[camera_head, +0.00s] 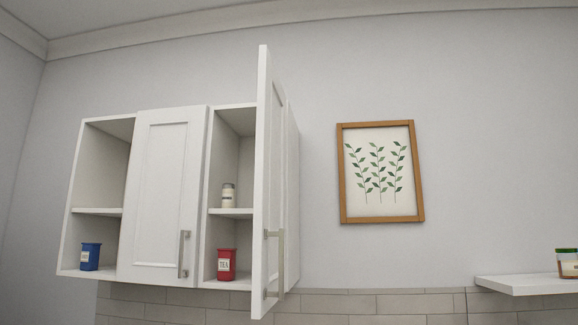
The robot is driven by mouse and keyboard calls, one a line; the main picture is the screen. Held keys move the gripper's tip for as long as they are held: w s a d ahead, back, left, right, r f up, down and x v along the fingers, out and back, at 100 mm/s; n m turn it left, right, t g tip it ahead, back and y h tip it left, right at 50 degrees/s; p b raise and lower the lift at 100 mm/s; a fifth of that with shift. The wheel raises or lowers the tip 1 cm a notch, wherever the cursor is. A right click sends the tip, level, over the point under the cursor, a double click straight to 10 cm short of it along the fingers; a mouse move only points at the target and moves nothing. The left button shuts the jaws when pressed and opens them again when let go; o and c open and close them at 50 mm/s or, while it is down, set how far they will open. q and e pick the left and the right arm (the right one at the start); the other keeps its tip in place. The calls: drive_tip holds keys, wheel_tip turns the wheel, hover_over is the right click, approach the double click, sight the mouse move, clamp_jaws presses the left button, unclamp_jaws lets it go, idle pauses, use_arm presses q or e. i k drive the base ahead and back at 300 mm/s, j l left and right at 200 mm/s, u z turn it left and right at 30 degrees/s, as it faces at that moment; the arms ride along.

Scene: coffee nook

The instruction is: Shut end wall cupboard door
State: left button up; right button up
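The wall cupboard (163,282) hangs at the left of the head view. Its right-hand door (263,180) stands open, swung out toward me and seen nearly edge-on, with a vertical bar handle (281,262) low on it. Behind it the right compartment shows a small jar (228,196) on the shelf and a red tea tin (227,265) on the bottom. A second door (163,200) with its own handle (184,254) lies flat across the middle. The left compartment is uncovered and holds a blue tin (90,257). Neither gripper shows.
A framed leaf picture (381,221) hangs on the wall right of the open door. A white shelf (520,285) with a green-lidded jar (567,263) juts out at the lower right. The wall between is bare, with tiles (380,303) below.

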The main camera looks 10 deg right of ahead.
sight(269, 218)
drive_tip(key=i+l, duration=0.15)
drive_tip(key=i, duration=0.45)
drive_tip(key=i+l+z, duration=0.15)
drive_tip(key=i, duration=0.45)
